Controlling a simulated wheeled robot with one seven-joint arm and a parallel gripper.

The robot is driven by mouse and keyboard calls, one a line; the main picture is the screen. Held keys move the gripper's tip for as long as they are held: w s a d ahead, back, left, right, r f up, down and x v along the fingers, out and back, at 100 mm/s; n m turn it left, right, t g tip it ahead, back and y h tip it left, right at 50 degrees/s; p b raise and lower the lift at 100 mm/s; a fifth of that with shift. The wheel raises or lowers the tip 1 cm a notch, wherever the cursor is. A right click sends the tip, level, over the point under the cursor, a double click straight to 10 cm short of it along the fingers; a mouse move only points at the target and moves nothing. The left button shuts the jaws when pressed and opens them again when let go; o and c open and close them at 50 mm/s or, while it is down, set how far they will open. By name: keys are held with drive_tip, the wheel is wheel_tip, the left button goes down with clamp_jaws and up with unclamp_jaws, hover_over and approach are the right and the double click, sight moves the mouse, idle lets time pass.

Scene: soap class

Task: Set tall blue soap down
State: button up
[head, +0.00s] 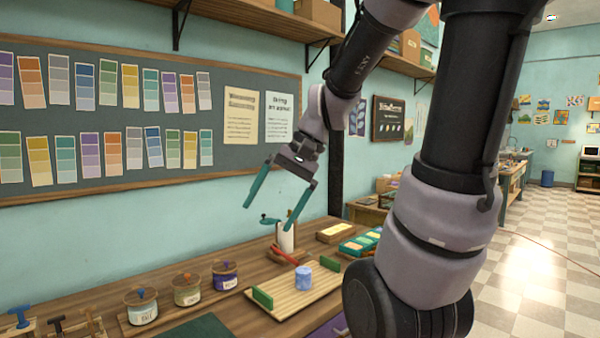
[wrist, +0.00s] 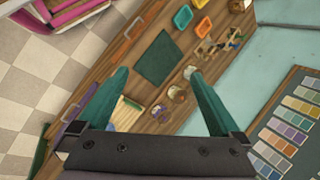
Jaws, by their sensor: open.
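The blue soap (head: 303,279) is a short-looking blue cylinder standing upright on a slatted wooden tray (head: 283,303) with green ends. My gripper (head: 268,216) is open and empty, raised above the workbench, up and to the left of the soap and apart from it. In the wrist view my open gripper (wrist: 158,73) has nothing between its teal fingers. The tray (wrist: 127,107) shows partly there, beside the left finger; the soap is mostly hidden or cut off by that finger and the gripper body.
A white cylinder (head: 286,238) and a red object (head: 290,256) are just behind the tray. A teal tray with bars (head: 358,243) and a dark green mat (wrist: 160,58) lie on the bench.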

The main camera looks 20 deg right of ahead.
drive_tip(key=s+d+r+n+t+h, duration=0.1)
drive_tip(key=s+d+r+t+h, duration=0.1)
drive_tip(key=d+r+t, duration=0.3)
wheel_tip(320, 180, up, 2)
drive_tip(key=shift+s+r+n+t+h, duration=0.15)
drive_tip(key=shift+n+t+h, duration=0.15)
drive_tip(key=shift+h, duration=0.6)
